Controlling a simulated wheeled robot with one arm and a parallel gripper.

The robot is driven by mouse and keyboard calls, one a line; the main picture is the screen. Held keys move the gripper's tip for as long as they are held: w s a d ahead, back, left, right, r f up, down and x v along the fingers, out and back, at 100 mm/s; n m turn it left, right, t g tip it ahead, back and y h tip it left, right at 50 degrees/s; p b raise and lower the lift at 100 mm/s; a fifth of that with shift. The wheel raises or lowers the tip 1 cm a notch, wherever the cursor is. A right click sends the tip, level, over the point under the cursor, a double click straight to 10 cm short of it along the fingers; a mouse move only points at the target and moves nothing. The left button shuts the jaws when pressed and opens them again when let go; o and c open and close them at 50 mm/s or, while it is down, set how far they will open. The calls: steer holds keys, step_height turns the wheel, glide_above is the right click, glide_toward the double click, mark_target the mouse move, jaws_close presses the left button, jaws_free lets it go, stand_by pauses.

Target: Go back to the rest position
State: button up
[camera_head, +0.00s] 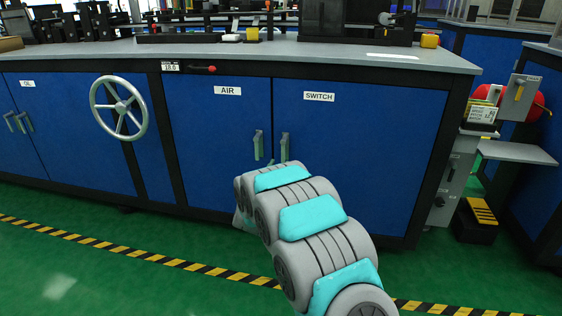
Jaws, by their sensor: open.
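My grey and turquoise arm reaches from the bottom right of the head view towards the blue cabinet (215,150). Its far end is in front of the cabinet's lower middle, below the AIR and SWITCH labels. The jaws of my gripper cannot be made out; they are hidden behind my own arm links. Nothing held can be seen.
A grey handwheel (119,107) and door handles (258,145) stick out from the cabinet. A grey worktop (240,50) carries equipment. A black step (475,220) with yellow stripes stands at right. Striped floor tape (140,253) crosses the open green floor (60,285).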

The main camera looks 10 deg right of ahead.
steer(key=shift+s+a, duration=0.15)
steer(key=shift+s, duration=0.4)
steer(key=s+a+r+n+g+y+p, duration=0.1)
steer(key=s+r+n+g+y+p, duration=0.2)
steer(key=s, duration=0.6)
steer(key=s+a+r+g+y, duration=0.15)
steer(key=s+g+y, duration=0.3)
steer(key=s, duration=0.55)
steer(key=s+d+r+g+p, duration=0.1)
steer(key=s+d+g, duration=0.2)
steer(key=s, duration=1.1)
steer(key=s+d+r+g+h+p, duration=0.1)
steer(key=s+d+g, duration=0.2)
steer(key=s, duration=1.2)
steer(key=s+d+r+g+h+p, duration=0.1)
steer(key=s+g, duration=0.4)
steer(key=s, duration=0.9)
steer(key=d+r, duration=0.1)
steer(key=d, duration=0.1)
steer(key=shift+s+d+n, duration=0.2)
steer(key=shift+d+n, duration=0.1)
steer(key=shift+n, duration=0.1)
steer(key=shift+g, duration=0.25)
